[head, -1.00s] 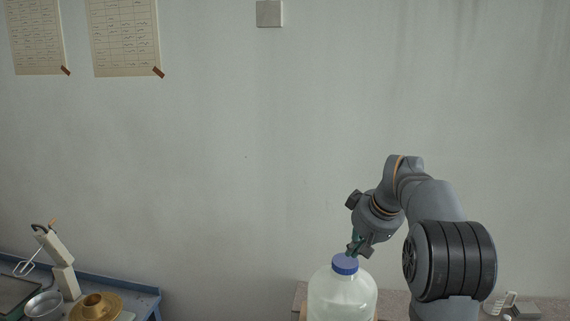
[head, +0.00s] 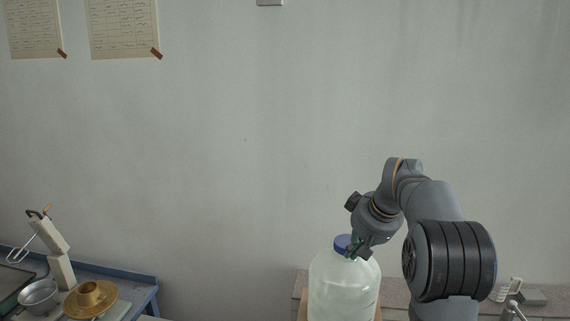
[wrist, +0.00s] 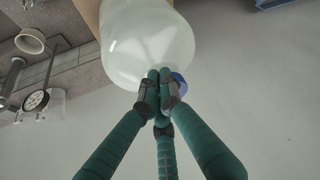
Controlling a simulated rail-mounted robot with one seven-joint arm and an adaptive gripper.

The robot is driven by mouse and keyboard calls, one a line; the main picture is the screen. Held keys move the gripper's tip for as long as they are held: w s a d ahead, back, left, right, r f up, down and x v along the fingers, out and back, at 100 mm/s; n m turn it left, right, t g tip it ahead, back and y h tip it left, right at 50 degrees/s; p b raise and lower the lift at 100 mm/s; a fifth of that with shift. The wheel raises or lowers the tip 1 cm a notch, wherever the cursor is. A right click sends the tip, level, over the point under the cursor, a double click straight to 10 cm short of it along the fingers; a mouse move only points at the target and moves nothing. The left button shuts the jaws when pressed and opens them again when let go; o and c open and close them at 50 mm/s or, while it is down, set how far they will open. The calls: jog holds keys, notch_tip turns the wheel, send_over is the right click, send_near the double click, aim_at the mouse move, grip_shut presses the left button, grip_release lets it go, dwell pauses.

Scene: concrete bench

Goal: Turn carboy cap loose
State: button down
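The carboy (head: 340,290) is a large translucent white bottle with a blue cap (head: 342,243) on its neck. It stands upright at the lower middle right of the head view. My gripper (head: 357,249) is at the right side of the cap and overlaps part of it. The cap (wrist: 180,84) shows just right of these fingertips, partly hidden. No gap shows between those two tips. Contact with the cap cannot be told.
A blue-edged bench (head: 110,272) at the left holds a metal bowl (head: 38,296), a brass dish (head: 90,298) and a mixer-like device (head: 52,245).

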jog(key=shift+w, duration=0.2)
dwell(0.4)
jog(key=shift+d, duration=0.15)
jog(key=shift+d, duration=0.4)
jog(key=shift+w+d, duration=0.3)
jog(key=shift+d, duration=0.55)
jog(key=shift+w+d+p, duration=0.3)
jog(key=shift+d+p, duration=0.05)
jog(key=shift+p, duration=0.05)
jog(key=shift+w+d, duration=0.15)
jog(key=shift+d, duration=0.05)
dwell(0.3)
